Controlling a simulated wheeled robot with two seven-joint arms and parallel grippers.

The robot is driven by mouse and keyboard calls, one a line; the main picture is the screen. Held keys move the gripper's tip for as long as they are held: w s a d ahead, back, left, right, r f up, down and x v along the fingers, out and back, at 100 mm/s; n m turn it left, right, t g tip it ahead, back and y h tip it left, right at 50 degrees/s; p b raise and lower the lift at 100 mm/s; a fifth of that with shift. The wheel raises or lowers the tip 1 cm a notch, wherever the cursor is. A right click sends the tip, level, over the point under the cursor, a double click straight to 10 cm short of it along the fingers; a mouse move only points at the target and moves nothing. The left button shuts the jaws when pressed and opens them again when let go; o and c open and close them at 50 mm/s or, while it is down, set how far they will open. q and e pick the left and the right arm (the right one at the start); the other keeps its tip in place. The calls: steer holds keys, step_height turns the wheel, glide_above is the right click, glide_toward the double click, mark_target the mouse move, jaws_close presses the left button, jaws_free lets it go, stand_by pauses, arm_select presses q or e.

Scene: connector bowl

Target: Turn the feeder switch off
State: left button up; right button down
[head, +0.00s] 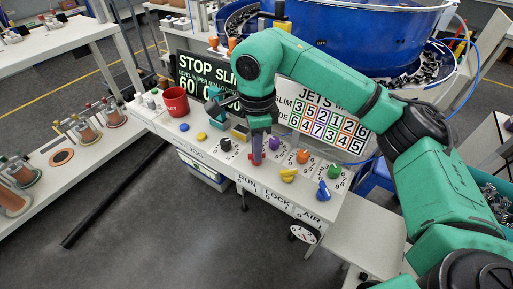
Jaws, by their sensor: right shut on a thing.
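My right gripper (257,150) reaches down from above onto the white control panel (213,158). It is shut on a red-purple knob (257,161) in the panel's front row, above the RUN label. The fingers hide much of this knob, so its setting cannot be read. I cannot read any label that names the feeder switch. My left gripper is not in view.
Close by are a black knob (225,144), a purple knob (274,142), an orange knob (303,156), a yellow knob (288,175), a green knob (334,171) and a blue knob (323,190). A red cup (175,101) stands left. A blue bowl (350,40) stands behind.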

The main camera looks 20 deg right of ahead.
steer(key=shift+w+r, duration=0.1)
steer(key=shift+r, duration=0.05)
steer(key=c, duration=0.9)
jaws_free()
steer(key=shift+r, duration=0.5)
step_height(320, 180, up, 14)
steer(key=p, duration=0.2)
steer(key=shift+f+p, duration=0.25)
steer(key=shift+p, duration=0.05)
steer(key=shift+f, duration=0.1)
